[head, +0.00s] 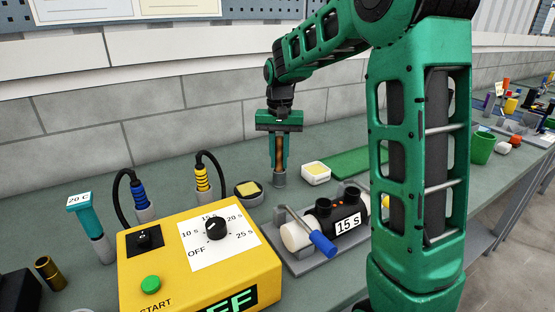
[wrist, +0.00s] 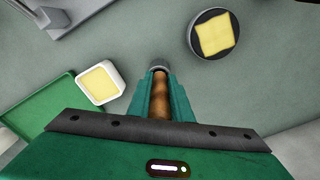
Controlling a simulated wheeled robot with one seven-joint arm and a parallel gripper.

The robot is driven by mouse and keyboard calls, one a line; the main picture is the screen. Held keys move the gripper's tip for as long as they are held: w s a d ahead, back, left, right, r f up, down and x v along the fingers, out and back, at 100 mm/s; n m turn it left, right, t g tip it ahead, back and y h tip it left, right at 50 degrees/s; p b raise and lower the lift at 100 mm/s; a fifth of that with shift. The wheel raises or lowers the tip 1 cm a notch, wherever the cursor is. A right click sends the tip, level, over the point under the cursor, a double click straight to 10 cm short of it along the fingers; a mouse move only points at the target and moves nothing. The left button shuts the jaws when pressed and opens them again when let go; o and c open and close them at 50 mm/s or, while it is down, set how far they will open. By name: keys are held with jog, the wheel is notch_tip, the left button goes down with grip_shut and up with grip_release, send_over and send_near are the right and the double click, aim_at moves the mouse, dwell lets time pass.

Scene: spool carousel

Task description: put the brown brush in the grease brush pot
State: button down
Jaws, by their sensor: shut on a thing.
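My gripper (head: 279,168) points straight down over the back of the bench and is shut on the brown brush (head: 279,152). In the wrist view the brush (wrist: 159,102) lies between the two green fingers.
A round dark dish with a yellow pad (head: 248,192) is left of the pot. A white dish (head: 316,173) and green mat (head: 350,162) are right. The yellow timer box (head: 150,245) and the 15 S device (head: 347,224) stand in front.

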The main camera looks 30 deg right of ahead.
jog(key=c, duration=1.6)
grip_release()
jog(key=shift+f, duration=0.1)
notch_tip(320, 180, up, 12)
jog(key=shift+s+r, duration=0.1)
jog(key=shift+r, duration=0.05)
